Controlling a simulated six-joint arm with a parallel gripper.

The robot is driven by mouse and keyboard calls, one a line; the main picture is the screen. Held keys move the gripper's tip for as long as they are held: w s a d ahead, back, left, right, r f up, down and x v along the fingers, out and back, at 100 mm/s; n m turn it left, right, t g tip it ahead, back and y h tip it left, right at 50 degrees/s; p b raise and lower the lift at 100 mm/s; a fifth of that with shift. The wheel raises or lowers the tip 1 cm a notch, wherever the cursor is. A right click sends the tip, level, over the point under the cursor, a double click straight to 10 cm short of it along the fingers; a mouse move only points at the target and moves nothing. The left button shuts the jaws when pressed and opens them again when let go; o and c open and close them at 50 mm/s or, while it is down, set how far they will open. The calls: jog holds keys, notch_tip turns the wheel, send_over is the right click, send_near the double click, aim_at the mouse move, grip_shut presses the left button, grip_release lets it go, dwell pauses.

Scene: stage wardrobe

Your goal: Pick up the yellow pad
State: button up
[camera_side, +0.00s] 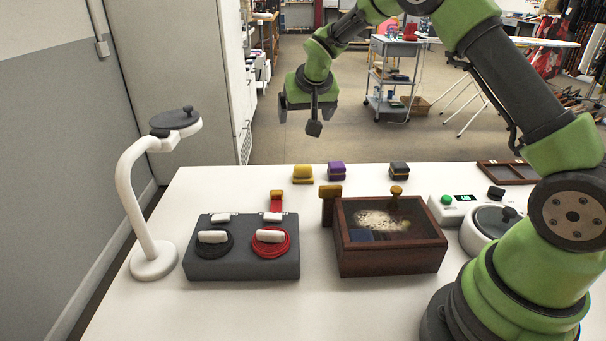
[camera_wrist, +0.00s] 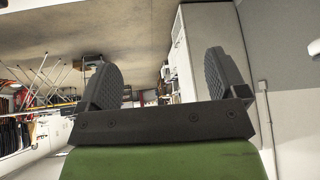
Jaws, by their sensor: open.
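The yellow pad (camera_side: 303,174) lies near the back edge of the white table in the side view, left of a purple pad (camera_side: 337,171) and a dark grey pad (camera_side: 399,171). My gripper (camera_side: 298,104) is raised well above and behind the back edge of the table, up and apart from the yellow pad. In the wrist view my gripper (camera_wrist: 160,82) shows its two dark ridged fingers spread wide with nothing between them. The wrist view looks out at the room; no pad shows there.
A grey box (camera_side: 242,262) with black and red cable coils stands front left, beside a white curved stand (camera_side: 133,205). A brown wooden box (camera_side: 390,266) with a clear lid stands mid-table. A white device (camera_side: 452,212) is at right, below an open brown tray (camera_side: 507,172).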

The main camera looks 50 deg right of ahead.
send_over(303, 167)
notch_tip(303, 167, down, 7)
jog(key=f, duration=0.5)
jog(key=shift+s+a, duration=0.15)
jog(key=shift+s, duration=0.25)
jog(key=shift+f, duration=0.6)
jog(key=f, duration=0.3)
jog(key=shift+w, duration=0.3)
jog(key=shift+d+x, duration=0.2)
jog(key=shift+x, duration=0.7)
jog(key=c, duration=1)
